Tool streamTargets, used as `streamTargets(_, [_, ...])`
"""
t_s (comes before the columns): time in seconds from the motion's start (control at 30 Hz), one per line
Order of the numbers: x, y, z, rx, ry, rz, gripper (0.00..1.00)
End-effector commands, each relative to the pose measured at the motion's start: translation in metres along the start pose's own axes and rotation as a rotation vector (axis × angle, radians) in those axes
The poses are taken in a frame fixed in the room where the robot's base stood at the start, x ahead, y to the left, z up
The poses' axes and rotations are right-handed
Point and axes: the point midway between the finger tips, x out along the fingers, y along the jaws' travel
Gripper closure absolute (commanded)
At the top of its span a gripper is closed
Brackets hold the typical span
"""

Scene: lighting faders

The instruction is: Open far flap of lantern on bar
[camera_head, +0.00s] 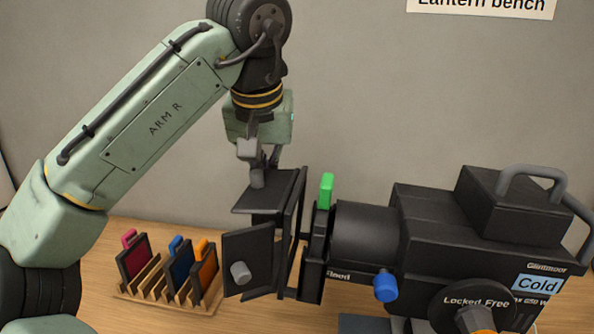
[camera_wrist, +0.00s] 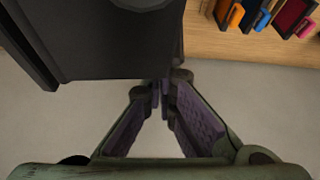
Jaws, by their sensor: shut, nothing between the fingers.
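The black lantern (camera_head: 430,225) lies with its barn-door end facing left in the head view. The near flap (camera_head: 247,260) faces the camera and carries another grey knob (camera_head: 240,272). The far flap is mostly or wholly hidden behind these; I cannot tell its angle. My gripper (camera_head: 271,165) points down at the upper flap's far side, fingers partly hidden. In the wrist view my gripper (camera_wrist: 163,86) is shut and empty, close to a dark flap panel (camera_wrist: 95,45); contact is unclear.
A wooden rack (camera_head: 165,303) with red, blue and orange filter frames stands left of the lantern. A green tab (camera_head: 326,190) rises at the lantern's front, and a blue knob (camera_head: 386,287) sits low on its side. A grey wall stands behind the bench.

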Motion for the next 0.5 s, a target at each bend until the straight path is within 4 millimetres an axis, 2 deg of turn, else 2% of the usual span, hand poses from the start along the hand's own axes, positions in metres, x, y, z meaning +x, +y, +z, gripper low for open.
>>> streamTargets(0.5, [0.0003, 0.0051, 0.0004, 0.002, 0.0, 0.0, 1.0])
